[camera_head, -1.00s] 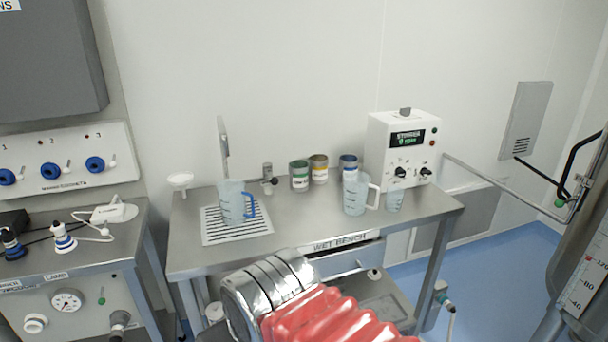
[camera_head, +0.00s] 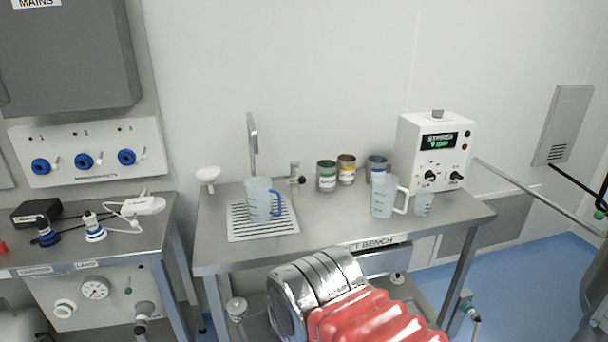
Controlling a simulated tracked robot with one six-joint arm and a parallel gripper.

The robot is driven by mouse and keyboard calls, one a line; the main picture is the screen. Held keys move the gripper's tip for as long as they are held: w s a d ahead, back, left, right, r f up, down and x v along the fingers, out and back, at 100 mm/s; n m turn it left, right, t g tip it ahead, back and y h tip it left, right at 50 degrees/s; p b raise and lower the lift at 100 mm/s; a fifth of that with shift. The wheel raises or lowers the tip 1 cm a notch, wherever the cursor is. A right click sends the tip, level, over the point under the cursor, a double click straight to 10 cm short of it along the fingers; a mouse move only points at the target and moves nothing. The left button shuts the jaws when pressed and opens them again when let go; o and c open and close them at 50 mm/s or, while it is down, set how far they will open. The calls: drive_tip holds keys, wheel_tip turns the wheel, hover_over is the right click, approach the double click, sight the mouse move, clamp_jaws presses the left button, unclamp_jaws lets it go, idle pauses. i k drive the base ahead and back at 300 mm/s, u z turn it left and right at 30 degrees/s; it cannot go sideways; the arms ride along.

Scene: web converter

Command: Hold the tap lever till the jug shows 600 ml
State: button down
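A pale blue translucent jug (camera_head: 258,203) with a blue handle stands upright on the slotted drip grate (camera_head: 238,234) of the wet bench. Its marks and any water level are too small to read. A tall thin metal tap (camera_head: 252,140) rises behind it. A short metal post with a dark knob (camera_head: 298,180) stands to its right; I cannot tell whether this is the tap lever. A second clear jug (camera_head: 383,197) with a white handle stands further right. My gripper is not in view; only my silver and red arm shows at the bottom.
Several labelled cans (camera_head: 346,170) stand at the bench back. A white control box (camera_head: 434,150) and a small beaker (camera_head: 424,204) are at the right. A white funnel (camera_head: 207,176) sits left. The bench top (camera_head: 335,222) in front of the cans is clear.

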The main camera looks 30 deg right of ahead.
sight(302, 180)
drive_tip(key=u, duration=0.05)
drive_tip(key=i, duration=1)
drive_tip(key=z, duration=0.05)
